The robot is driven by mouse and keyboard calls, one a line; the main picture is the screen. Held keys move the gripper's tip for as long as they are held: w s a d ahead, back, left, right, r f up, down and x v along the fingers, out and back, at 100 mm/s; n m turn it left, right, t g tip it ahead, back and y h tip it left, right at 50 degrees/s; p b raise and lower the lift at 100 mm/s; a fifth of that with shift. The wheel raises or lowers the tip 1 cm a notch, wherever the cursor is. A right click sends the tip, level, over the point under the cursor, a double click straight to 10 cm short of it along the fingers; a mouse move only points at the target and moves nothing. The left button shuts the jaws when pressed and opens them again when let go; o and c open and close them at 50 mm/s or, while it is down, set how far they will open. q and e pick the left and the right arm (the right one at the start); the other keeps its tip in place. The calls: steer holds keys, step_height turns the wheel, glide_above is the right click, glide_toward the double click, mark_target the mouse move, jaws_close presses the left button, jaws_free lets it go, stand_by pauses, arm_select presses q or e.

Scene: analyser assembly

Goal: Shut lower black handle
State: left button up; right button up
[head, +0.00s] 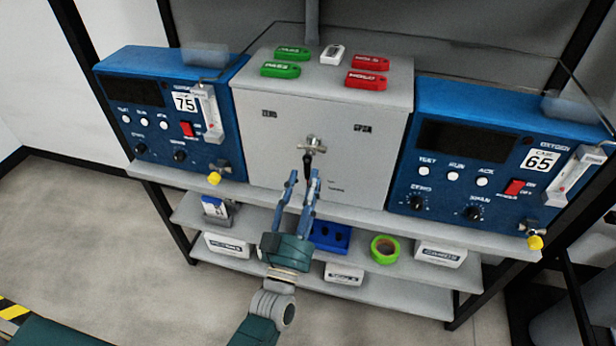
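A metal valve (312,143) sits on the front of the grey box. A black handle (308,166) hangs down from it, pointing at the shelf. My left gripper (304,176) reaches up from below in the head view, with its two blue fingers apart. The fingertips are at the handle's lower end, one to each side in the picture. I cannot tell whether they touch it or stop short in depth. My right gripper is not in view.
The grey box (270,165) stands between two blue analysers, left (150,95) and right (500,110). Green tags (281,70) and red tags (367,81) lie on top. The lower shelf holds a green tape roll (384,249), a blue bin (330,236) and white boxes (440,253).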

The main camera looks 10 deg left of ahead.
arm_select(q)
steer(key=v, duration=1)
steer(key=shift+f, duration=0.1)
steer(key=s+f+m+g+h, duration=0.1)
steer(key=s+f+g, duration=0.15)
steer(key=f, duration=0.85)
steer(key=s+f+m+g, duration=0.15)
steer(key=f+g, duration=0.25)
steer(key=f, duration=0.8)
steer(key=s+f+g+h, duration=0.1)
steer(key=s+f+g, duration=0.25)
steer(key=f, duration=0.75)
steer(key=s+a+f+g+y, duration=0.1)
steer(key=s+a+f+g, duration=0.15)
steer(key=s+f, duration=0.4)
steer(key=s+a+f+g, duration=0.1)
steer(key=s+f+g, duration=0.2)
steer(key=s+f, duration=0.35)
steer(key=s+a+f+g+y, duration=0.1)
steer(key=s+a+f+g, duration=0.2)
steer(key=s, duration=0.6)
steer(key=s+a+f+g, duration=0.3)
steer(key=s+f, duration=0.3)
steer(key=s, duration=0.3)
steer(key=shift+a+y, duration=0.4)
steer(key=shift+a, duration=0.25)
